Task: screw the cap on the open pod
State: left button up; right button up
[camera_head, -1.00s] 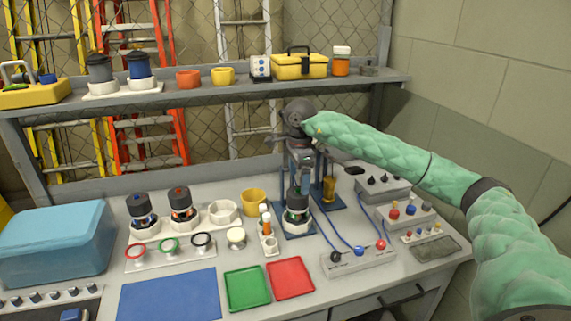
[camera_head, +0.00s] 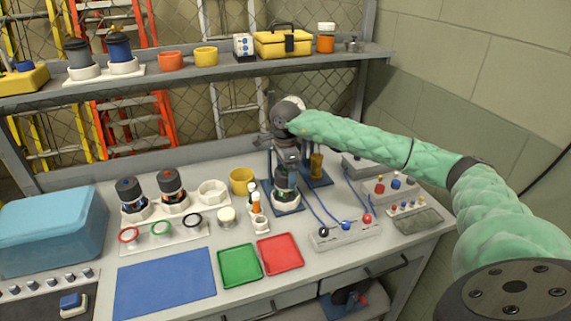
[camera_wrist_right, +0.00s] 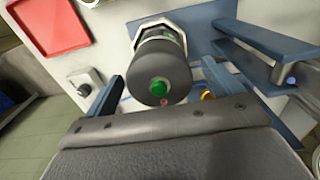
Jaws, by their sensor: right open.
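A pod (camera_head: 285,196) with a dark grey cap (camera_wrist_right: 158,82) on top stands in a white holder (camera_wrist_right: 152,24) on a blue base. The cap has a green centre, and some green of the pod shows behind it in the wrist view. I cannot tell whether the cap is screwed tight. My right gripper (camera_head: 287,165) points down over this pod. In the wrist view its open fingers (camera_wrist_right: 160,80) stand on either side of the cap, with a visible gap at the left finger. My left gripper is not in view.
Two capped pods (camera_head: 131,195) (camera_head: 172,190) stand at left beside an empty white holder (camera_head: 212,193). A yellow cup (camera_head: 241,181) and small bottles (camera_head: 255,204) are near my gripper. Green (camera_head: 240,266) and red (camera_head: 279,254) trays lie in front. Blue cables run from a connector box (camera_head: 345,233).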

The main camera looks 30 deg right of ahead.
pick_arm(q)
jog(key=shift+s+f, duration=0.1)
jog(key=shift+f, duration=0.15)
pick_arm(e)
jog(key=shift+f, duration=0.2)
jog(key=shift+s, duration=0.1)
jog(key=c, duration=1)
jog(key=shift+c, duration=0.2)
jog(key=shift+m+b, duration=0.35)
jog(key=shift+m, duration=0.75)
jog(key=m, duration=0.5)
jog(key=shift+b, duration=0.4)
jog(key=m, duration=0.5)
pick_arm(q)
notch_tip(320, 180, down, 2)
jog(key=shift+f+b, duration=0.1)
jog(key=shift+b, duration=0.2)
pick_arm(e)
jog(key=m, duration=0.5)
